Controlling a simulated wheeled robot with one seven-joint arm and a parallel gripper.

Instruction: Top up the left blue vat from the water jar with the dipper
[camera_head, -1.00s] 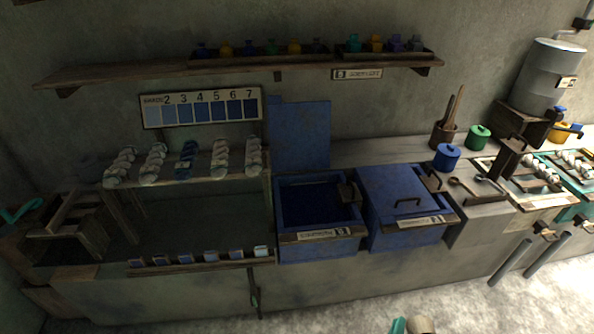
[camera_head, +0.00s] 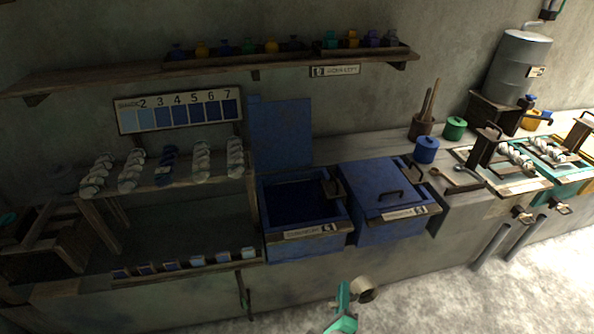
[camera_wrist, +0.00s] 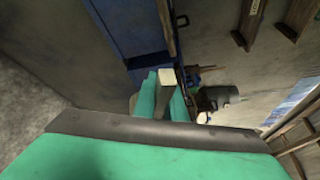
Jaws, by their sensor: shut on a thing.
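The left blue vat (camera_head: 262,225) stands open, its blue lid (camera_head: 281,135) upright behind it and dark liquid inside. My teal gripper (camera_head: 346,296) is at the bottom of the head view, in front of and below the vats. It is shut on the dipper, whose pale round cup (camera_head: 363,289) shows beside the fingers. In the wrist view, the fingers (camera_wrist: 163,95) hold a dark handle with a pale square end (camera_wrist: 167,76). The cup's contents cannot be seen. I cannot make out a water jar for certain.
The right blue vat (camera_head: 390,222) is closed by its lid. A blue pot (camera_head: 426,149) and a green pot (camera_head: 455,128) stand on the counter to its right. A grey metal drum (camera_head: 520,68) stands at far right. A rack of skeins is at left. Floor in front is clear.

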